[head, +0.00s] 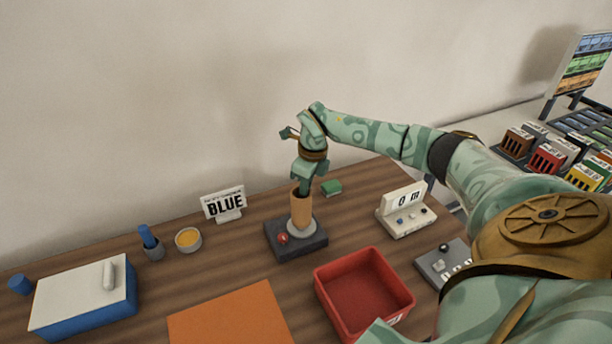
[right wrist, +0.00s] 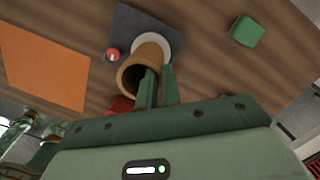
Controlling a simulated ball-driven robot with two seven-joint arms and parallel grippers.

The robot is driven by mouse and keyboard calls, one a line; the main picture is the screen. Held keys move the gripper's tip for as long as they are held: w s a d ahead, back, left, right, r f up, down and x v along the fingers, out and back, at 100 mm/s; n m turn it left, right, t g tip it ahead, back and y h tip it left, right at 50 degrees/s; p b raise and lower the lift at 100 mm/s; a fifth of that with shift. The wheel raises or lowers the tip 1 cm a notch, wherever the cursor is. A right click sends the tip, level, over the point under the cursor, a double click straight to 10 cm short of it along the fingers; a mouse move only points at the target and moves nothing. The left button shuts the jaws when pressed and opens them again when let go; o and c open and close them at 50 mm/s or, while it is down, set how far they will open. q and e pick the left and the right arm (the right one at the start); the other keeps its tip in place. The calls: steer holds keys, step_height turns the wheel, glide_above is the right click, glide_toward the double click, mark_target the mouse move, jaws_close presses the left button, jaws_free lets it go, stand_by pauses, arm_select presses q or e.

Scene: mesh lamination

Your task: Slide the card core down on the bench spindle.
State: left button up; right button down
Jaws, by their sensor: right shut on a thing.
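The card core (head: 301,212) is a brown, open-ended tube. It stands upright over the pale round flange (head: 302,229) of the bench spindle, which has a dark square base (head: 284,243) with a red knob. The spindle's post is not visible. I cannot tell whether the core's lower end touches the flange. My right gripper (head: 304,187) is above the core and shut on its upper rim. In the right wrist view the fingers (right wrist: 158,88) are at the mouth of the core (right wrist: 144,66), one seemingly inside the wall and one outside. My left gripper is not in view.
A red tray (head: 333,276) and an orange sheet (head: 230,315) lie in front of the spindle. A small green block (head: 331,187) is behind it at right.

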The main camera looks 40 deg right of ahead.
steer(key=shift+f+b, duration=0.4)
steer(key=shift+f, duration=0.4)
steer(key=c, duration=1.5)
jaws_free()
step_height(320, 180, up, 16)
steer(key=s+p, duration=0.2)
steer(key=shift+d, duration=0.4)
steer(key=shift+r, duration=0.2)
